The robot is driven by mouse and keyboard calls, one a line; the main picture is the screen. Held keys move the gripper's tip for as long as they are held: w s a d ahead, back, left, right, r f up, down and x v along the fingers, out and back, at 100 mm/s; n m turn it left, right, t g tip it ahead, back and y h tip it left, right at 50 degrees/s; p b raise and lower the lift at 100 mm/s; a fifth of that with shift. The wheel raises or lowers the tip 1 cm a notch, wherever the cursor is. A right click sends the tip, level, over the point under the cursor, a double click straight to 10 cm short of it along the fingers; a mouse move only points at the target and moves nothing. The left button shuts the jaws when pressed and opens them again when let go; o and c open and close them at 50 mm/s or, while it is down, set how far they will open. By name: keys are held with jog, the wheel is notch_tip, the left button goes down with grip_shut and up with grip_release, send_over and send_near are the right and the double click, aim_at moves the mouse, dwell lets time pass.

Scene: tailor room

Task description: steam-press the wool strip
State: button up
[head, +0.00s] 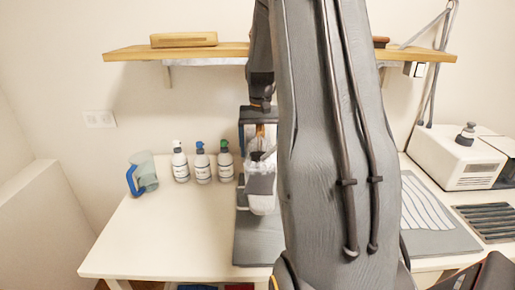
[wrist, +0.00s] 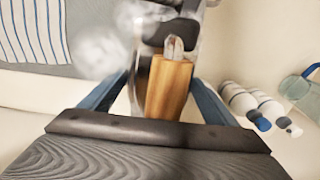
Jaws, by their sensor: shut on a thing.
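My gripper (head: 259,136) is shut on the wooden handle (wrist: 168,88) of the iron, with one finger on each side of it. In the head view the iron's pale, partly see-through body (head: 262,188) hangs below the gripper, over the grey pressing mat (head: 258,240). White puffs of steam (wrist: 100,52) show beside the iron in the wrist view. I cannot tell whether the iron touches the mat.
At right are a striped cloth (head: 424,208), a white machine (head: 455,158) and a dark rack (head: 487,220). A wooden shelf (head: 215,51) hangs above. The table's front left is clear.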

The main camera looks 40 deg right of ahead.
jog(key=shift+s+d, duration=0.4)
jog(key=shift+d, duration=0.1)
jog(key=shift+r, duration=0.15)
jog(key=shift+r+p, duration=2.75)
jog(key=shift+r, duration=0.75)
jog(key=shift+f, duration=0.1)
